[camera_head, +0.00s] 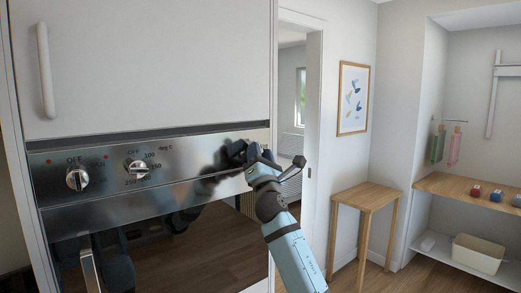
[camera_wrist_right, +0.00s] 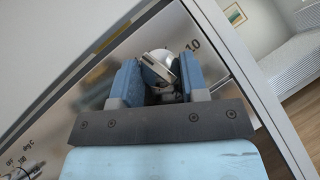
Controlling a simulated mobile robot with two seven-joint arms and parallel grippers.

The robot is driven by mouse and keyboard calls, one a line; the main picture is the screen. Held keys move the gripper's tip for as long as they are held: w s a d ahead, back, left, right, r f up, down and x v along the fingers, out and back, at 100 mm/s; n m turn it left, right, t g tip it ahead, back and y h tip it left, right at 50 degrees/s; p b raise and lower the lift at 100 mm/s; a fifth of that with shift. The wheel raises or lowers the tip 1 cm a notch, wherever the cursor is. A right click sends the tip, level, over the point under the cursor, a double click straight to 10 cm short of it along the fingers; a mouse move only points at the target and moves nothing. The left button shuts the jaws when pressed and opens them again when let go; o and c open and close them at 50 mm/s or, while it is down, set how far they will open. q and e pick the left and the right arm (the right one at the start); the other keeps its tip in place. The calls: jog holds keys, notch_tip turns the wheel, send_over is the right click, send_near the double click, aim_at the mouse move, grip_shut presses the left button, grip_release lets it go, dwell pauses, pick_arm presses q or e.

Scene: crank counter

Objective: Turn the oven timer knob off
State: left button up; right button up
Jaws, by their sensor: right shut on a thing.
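The oven's metal control panel (camera_head: 195,163) spans the left half of the head view. My right gripper (camera_head: 238,154) is at the panel's right end and hides the knob there. In the right wrist view, the gripper's blue fingers (camera_wrist_right: 158,82) are shut on a silver knob (camera_wrist_right: 157,64), one finger on each side. A printed "10" shows beside this knob; its other markings and its pointer's setting are hard to read. This appears to be the timer knob. My left gripper is not in view.
A left knob (camera_head: 77,180) and a temperature knob (camera_head: 138,170) sit further left on the panel. A white cabinet door (camera_head: 150,65) is above, and the dark oven door (camera_head: 190,245) below. A wooden table (camera_head: 366,197) and shelves (camera_head: 470,190) stand to the right.

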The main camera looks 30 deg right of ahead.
jog(key=shift+a+r+m+g+h+p, duration=0.1)
jog(key=shift+m+g+h+p, duration=1.2)
jog(key=shift+m, duration=1.1)
jog(key=shift+g, duration=0.4)
jog(key=o, duration=0.9)
jog(key=b+v, duration=0.3)
jog(key=v, duration=1.1)
